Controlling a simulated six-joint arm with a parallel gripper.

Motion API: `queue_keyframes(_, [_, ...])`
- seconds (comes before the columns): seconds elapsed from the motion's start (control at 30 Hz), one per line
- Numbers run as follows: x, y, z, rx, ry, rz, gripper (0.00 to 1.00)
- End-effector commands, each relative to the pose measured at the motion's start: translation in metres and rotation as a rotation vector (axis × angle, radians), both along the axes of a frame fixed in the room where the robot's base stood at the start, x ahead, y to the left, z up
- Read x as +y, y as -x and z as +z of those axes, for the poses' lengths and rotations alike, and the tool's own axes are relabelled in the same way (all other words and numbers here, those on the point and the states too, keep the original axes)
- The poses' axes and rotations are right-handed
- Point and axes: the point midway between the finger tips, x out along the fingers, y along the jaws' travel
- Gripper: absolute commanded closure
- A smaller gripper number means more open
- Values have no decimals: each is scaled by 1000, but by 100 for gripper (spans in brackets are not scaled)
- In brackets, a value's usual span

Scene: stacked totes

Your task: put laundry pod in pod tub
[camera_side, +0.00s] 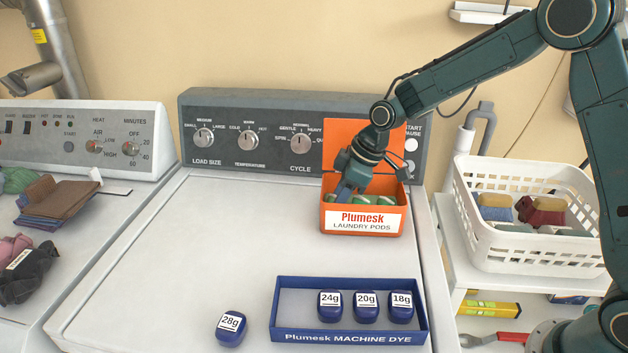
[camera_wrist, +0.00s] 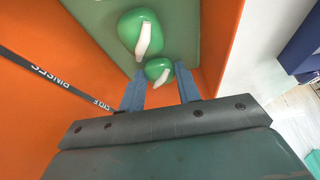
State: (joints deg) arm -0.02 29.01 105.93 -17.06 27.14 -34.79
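The orange pod tub (camera_side: 362,235), labelled Plumesk Laundry Pods, stands with its lid up at the back right of the white machine top. Several green pods (camera_side: 385,200) show inside it. My gripper (camera_side: 342,192) reaches down into the left part of the tub. In the wrist view, my gripper (camera_wrist: 161,72) has its two blue fingers apart. A small green pod with a white stripe (camera_wrist: 158,70) lies at the gap between the fingertips, with space on both sides. A larger-looking green pod (camera_wrist: 139,34) lies beyond it. The orange tub wall (camera_wrist: 215,45) is close on the right.
A blue dye tray (camera_side: 350,338) with three weighted bottles sits at the front; a 28g bottle (camera_side: 231,328) stands left of it. A white basket (camera_side: 535,250) is at right. The control panel (camera_side: 270,135) rises behind the tub. The machine top's middle is clear.

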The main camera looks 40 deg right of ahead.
Motion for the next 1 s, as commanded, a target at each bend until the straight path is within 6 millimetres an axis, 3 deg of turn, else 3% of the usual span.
queue_keyframes(0.03, [0, 0, 0, 0, 0, 0, 57])
queue_keyframes(0.1, [0, 0, 0, 0, 0, 0, 47])
queue_keyframes(0.57, [-1, 1, 6, -1, 0, 0, 47])
queue_keyframes(0.77, [-5, 5, 23, -2, -1, 0, 47])
queue_keyframes(1.0, [-16, 15, 57, -4, 0, -2, 47])
